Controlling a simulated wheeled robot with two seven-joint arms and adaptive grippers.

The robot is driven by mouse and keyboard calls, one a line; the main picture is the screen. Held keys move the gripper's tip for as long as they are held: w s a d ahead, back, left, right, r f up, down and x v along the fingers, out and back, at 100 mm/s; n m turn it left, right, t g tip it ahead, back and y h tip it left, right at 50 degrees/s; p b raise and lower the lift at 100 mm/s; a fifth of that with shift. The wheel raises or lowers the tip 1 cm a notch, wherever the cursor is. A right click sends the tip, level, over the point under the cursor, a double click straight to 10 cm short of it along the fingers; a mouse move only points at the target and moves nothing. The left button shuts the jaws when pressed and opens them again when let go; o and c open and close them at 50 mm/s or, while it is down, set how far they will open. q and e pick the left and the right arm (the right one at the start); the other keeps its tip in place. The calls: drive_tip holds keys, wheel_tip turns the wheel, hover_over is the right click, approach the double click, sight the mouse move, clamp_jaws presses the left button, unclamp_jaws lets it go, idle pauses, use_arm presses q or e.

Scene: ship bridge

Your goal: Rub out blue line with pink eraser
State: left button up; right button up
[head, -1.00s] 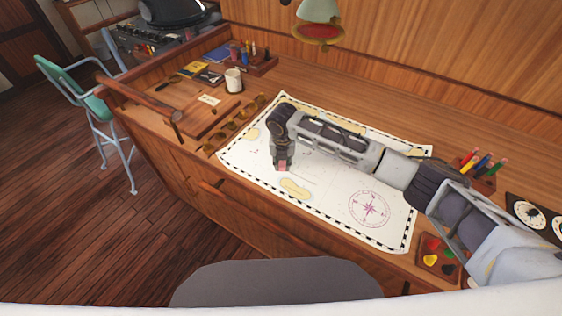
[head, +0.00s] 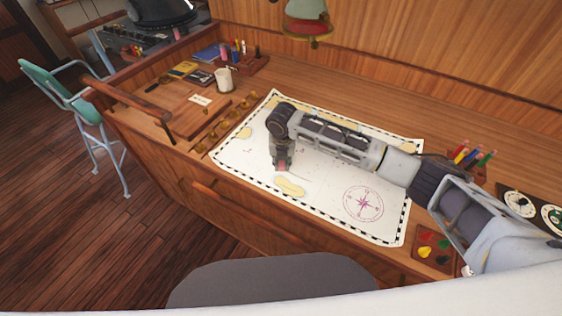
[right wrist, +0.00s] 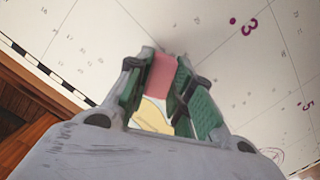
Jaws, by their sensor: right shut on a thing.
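The chart (head: 325,200) lies flat on the wooden desk, with a purple compass rose and pale yellow land patches. My right gripper (head: 281,166) points down over the left part of the chart. It is shut on the pink eraser (right wrist: 162,74), which sits between the green finger pads in the right wrist view. In the head view the eraser (head: 282,168) shows as a small pink patch at or just above the paper; I cannot tell if it touches. I cannot make out a blue line; the gripper and arm cover part of the chart. My left gripper is not in view.
A white mug (head: 223,79) stands behind the chart's left end, near several small books. A pencil holder (head: 470,172) stands at the right, and a tray of coloured pieces (head: 434,246) lies at the chart's right front. A lamp (head: 306,20) hangs above.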

sight(307, 174)
drive_tip(key=shift+d, duration=0.15)
drive_tip(key=shift+s+d, duration=0.5)
drive_tip(key=shift+d, duration=0.4)
drive_tip(key=shift+d, duration=0.15)
drive_tip(key=shift+s+d, duration=0.25)
drive_tip(key=shift+d, duration=0.2)
drive_tip(key=shift+s+d, duration=0.2)
drive_tip(key=shift+d, duration=0.25)
drive_tip(key=shift+s+d, duration=0.25)
drive_tip(key=shift+d, duration=0.3)
drive_tip(key=shift+s+d, duration=0.25)
drive_tip(key=shift+d, duration=0.25)
drive_tip(key=shift+d, duration=0.15)
drive_tip(key=shift+s+d, duration=0.25)
drive_tip(key=shift+d, duration=0.2)
drive_tip(key=shift+s+d, duration=0.2)
drive_tip(key=shift+d, duration=0.25)
drive_tip(key=shift+s+d, duration=0.1)
drive_tip(key=shift+d, duration=0.05)
